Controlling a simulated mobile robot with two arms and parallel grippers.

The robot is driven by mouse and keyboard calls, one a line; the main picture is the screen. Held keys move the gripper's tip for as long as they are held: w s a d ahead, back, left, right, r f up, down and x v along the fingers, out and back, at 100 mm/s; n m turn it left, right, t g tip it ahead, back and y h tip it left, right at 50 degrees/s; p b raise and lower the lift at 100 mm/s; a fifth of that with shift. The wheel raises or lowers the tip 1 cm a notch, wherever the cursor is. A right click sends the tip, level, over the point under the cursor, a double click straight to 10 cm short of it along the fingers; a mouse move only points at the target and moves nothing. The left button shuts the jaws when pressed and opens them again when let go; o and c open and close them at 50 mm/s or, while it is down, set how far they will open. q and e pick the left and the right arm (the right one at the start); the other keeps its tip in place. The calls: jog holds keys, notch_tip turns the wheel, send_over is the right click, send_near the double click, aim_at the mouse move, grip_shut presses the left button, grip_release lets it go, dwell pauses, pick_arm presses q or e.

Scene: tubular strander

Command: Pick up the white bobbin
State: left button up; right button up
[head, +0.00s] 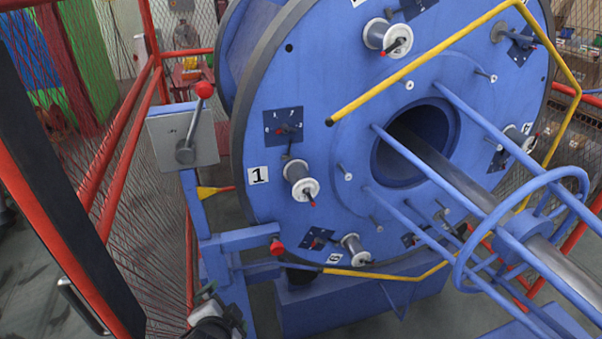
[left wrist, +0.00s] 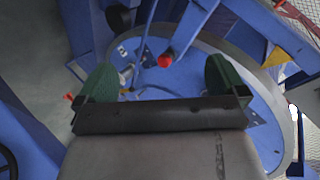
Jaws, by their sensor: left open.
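Several white bobbins sit on pegs on the face of the big blue disc (head: 330,70) in the head view. One bobbin (head: 300,182) is beside the number 1 label, one (head: 385,36) is near the top, and one (head: 353,250) is low on the disc. Another bobbin (head: 520,135) is at the right, partly hidden. My left gripper (head: 222,308) is at the bottom, below and left of the disc, apart from every bobbin. In the left wrist view, its green-padded fingers (left wrist: 163,78) are wide apart with no bobbin between them. My right gripper is not in view.
A blue post carries a grey control box (head: 184,135) with a red-knobbed lever. A red-knobbed handle (head: 277,246) is near my left gripper and the disc. Yellow bent rods (head: 425,62) and a blue bar cage (head: 470,180) stand before the disc. Red mesh fencing (head: 110,150) is left.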

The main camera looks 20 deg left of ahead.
pick_arm(q)
jog(key=w+d+r+m+t+h, duration=0.2)
jog(key=w+r+m+t+h, duration=0.35)
jog(key=r+m, duration=0.8)
jog(key=w+d+r+m+t+h, duration=0.1)
jog(key=w+r+m+t+h, duration=0.45)
jog(key=r+m, duration=0.85)
jog(key=m+g, duration=1)
jog(key=m, duration=1.7)
send_near(291, 181)
jog(key=w, duration=0.2)
jog(key=x, duration=0.3)
jog(key=b+x, duration=0.1)
jog(key=x, duration=0.1)
jog(key=shift+d+f, duration=0.45)
jog(key=b+x, duration=0.1)
jog(key=x, duration=0.3)
jog(key=shift+w+d+f+b, duration=0.15)
jog(key=shift+f+b, duration=0.1)
jog(key=shift+b, duration=0.1)
jog(key=shift+w+d+f, duration=0.1)
jog(key=shift+w+d, duration=0.05)
jog(key=shift+w, duration=0.15)
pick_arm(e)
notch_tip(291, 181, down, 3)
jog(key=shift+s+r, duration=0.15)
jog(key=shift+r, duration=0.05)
